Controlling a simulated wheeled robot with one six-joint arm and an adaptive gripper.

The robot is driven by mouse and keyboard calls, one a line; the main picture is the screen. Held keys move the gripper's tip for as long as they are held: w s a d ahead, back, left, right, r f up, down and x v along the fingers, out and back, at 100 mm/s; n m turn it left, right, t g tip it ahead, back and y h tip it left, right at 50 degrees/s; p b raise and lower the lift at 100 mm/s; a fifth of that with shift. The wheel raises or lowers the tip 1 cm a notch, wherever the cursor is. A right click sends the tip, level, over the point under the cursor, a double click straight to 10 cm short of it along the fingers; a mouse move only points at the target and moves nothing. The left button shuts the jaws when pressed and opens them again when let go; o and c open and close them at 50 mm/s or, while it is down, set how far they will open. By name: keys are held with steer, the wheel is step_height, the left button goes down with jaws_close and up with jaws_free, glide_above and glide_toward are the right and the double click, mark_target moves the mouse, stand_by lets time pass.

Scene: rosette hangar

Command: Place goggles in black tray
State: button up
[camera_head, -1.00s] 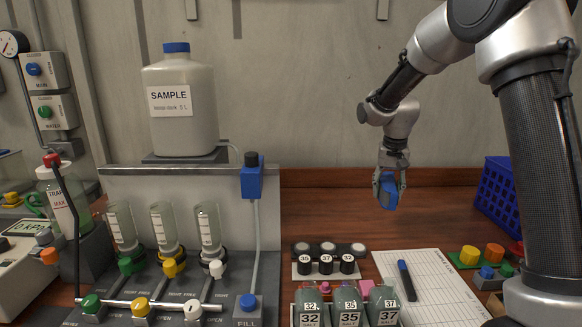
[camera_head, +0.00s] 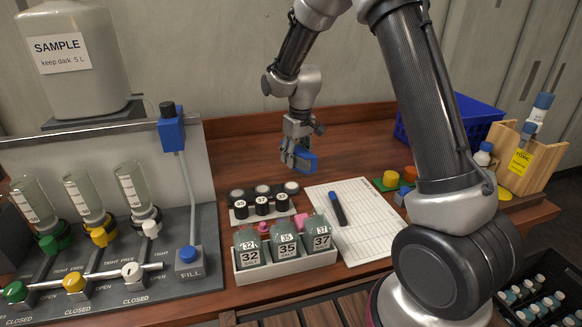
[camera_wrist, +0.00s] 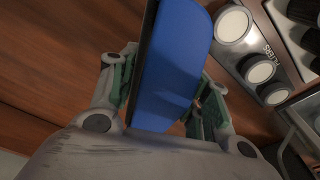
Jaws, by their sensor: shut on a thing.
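My gripper (camera_head: 298,158) is shut on a blue block-like thing with a dark side (camera_head: 303,156). I cannot tell whether it is the goggles. It hangs above the wooden bench, behind the black pots and clipboard. In the wrist view the blue thing (camera_wrist: 175,65) stands between my gripper's fingers (camera_wrist: 160,95), its lower end hidden by the palm. No thing is clearly recognisable as goggles. A dark crate (camera_head: 497,302) with several small bottles is at the bottom right; I cannot tell if it is the black tray.
A white holder (camera_head: 285,271) with labelled bottles stands at the bench front, a rack of black pots (camera_head: 232,213) behind it. A clipboard sheet (camera_head: 362,235) with a marker (camera_head: 337,209) lies right. A blue basket (camera_head: 476,113) and wooden box (camera_head: 545,167) stand further right. Valve apparatus (camera_head: 110,272) fills the left.

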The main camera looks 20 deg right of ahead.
mark_target(296, 164)
steer(key=shift+f, duration=1.85)
steer(key=o, duration=1)
steer(key=shift+f, duration=0.1)
